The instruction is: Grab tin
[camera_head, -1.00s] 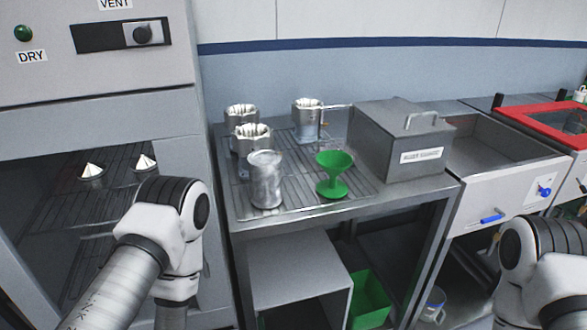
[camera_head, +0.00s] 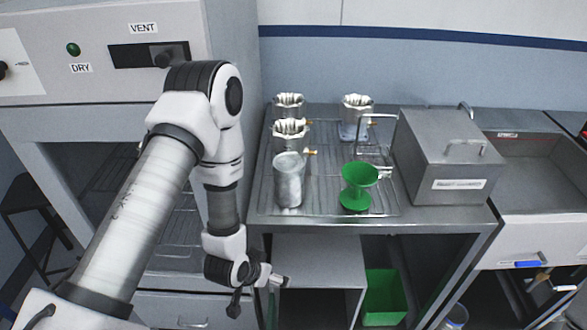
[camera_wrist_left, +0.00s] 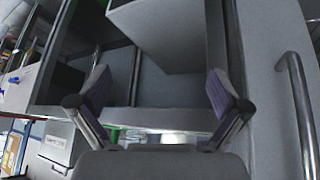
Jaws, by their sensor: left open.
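The tin is taken to be the plain silvery cylinder (camera_head: 289,182), standing upright at the front left of the rack on the steel table. My left gripper (camera_head: 277,281) is below and in front of the table's front edge, apart from the tin. In the left wrist view the two fingers of my left gripper (camera_wrist_left: 158,92) are spread wide with nothing between them. I cannot make out the tin for certain in the wrist view. My right gripper is not in view.
A green funnel (camera_head: 358,187) stands right of the tin. Several fluted metal housings, one a front housing (camera_head: 291,133), stand behind it. A lidded grey box (camera_head: 447,160) is at right. Below are an open grey box (camera_head: 318,262) and a green bin (camera_head: 384,298).

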